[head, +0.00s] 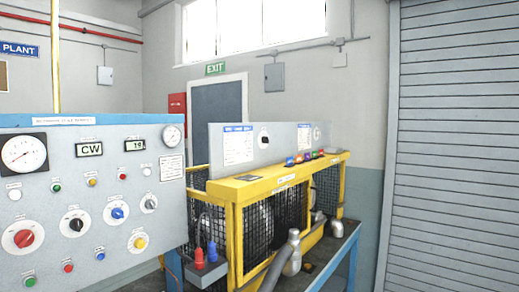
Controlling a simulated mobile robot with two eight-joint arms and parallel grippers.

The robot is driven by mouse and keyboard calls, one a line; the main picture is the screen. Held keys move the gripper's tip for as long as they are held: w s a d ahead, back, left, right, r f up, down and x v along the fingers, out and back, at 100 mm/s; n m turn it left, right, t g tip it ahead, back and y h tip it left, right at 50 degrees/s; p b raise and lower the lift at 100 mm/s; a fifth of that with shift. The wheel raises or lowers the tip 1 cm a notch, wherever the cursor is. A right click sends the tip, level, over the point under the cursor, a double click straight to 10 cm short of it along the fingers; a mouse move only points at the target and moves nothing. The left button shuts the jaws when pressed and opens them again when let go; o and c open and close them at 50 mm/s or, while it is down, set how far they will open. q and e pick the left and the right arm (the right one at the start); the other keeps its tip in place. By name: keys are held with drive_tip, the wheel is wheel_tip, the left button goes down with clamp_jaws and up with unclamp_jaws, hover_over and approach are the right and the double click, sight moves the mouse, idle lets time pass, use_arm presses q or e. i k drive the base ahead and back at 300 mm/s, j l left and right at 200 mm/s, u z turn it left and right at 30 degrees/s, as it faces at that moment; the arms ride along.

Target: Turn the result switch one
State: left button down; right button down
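A grey control panel (95,255) with a blue top edge fills the left of the head view. It carries several round knobs: a red one (24,238), a black one (76,225), a blue one (117,212), a small grey one (149,203) and a yellow one (140,242). A smaller grey panel (275,140) behind the yellow guard has a black switch-like part (264,142). The labels are too small to read, so I cannot tell which is the result switch. Neither gripper is in view.
A yellow guard frame (237,191) with black mesh stands on a blue-legged bench (353,262) in the middle. Grey pipework (293,252) sticks out in front. A roller shutter (455,150) closes the right side.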

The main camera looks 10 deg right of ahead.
sight(265, 139)
drive_tip(key=i+l, duration=0.65)
drive_tip(key=i+u, duration=0.1)
drive_tip(key=u, duration=0.45)
drive_tip(key=l+u, duration=0.95)
